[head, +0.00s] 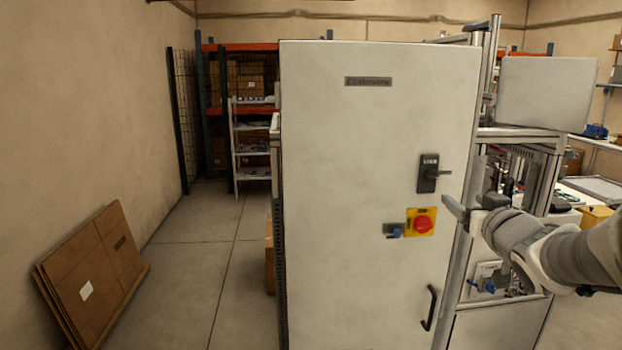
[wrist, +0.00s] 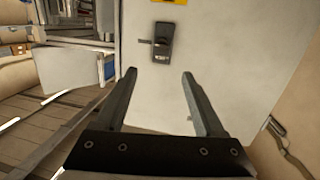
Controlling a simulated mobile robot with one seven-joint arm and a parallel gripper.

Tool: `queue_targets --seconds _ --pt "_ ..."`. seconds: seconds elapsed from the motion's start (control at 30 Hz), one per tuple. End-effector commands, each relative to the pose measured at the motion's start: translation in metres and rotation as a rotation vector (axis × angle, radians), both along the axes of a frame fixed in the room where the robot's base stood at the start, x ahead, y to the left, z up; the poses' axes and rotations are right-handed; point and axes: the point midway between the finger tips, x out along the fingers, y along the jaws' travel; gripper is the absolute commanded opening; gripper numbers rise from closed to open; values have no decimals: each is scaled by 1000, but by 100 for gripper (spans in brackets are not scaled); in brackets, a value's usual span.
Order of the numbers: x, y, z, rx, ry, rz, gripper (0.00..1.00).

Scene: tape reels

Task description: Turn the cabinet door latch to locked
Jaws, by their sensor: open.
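The white cabinet door (head: 345,200) stands upright in the middle of the head view. The latch is a dark plate (head: 427,180) near its right edge, with a short lever (head: 441,173) pointing sideways to the right. In the wrist view, the dark latch (wrist: 163,44) is beyond the fingertips and its lever points left; this view appears upside down. My gripper (head: 456,206) is right of and below the latch in the head view. Its two fingers (wrist: 159,76) are apart, with nothing between them and clear of the latch. Markings on the latch are too small to read.
A red rotary switch on a yellow plate (head: 422,223) is below the latch, with a blue part (head: 394,231) beside it. A black door handle (head: 429,307) is lower down. An aluminium machine frame stands to the right. Flat cardboard (head: 95,272) leans on the left wall.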

Motion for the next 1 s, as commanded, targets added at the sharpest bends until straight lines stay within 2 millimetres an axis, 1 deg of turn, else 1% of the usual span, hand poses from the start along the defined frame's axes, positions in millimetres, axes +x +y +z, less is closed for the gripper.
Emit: queue_targets --seconds 0.03,0.13,0.37,0.47,0.57,1.0 --pt "5 -5 -8 1 -22 30 71" --pt "10 -7 -12 6 -62 97 71" --pt "14 -6 -15 19 -97 172 71" --pt "22 -5 -14 19 -99 177 71" --pt "36 -4 -14 19 -98 177 71" --pt "123 -1 -14 18 -98 176 71"
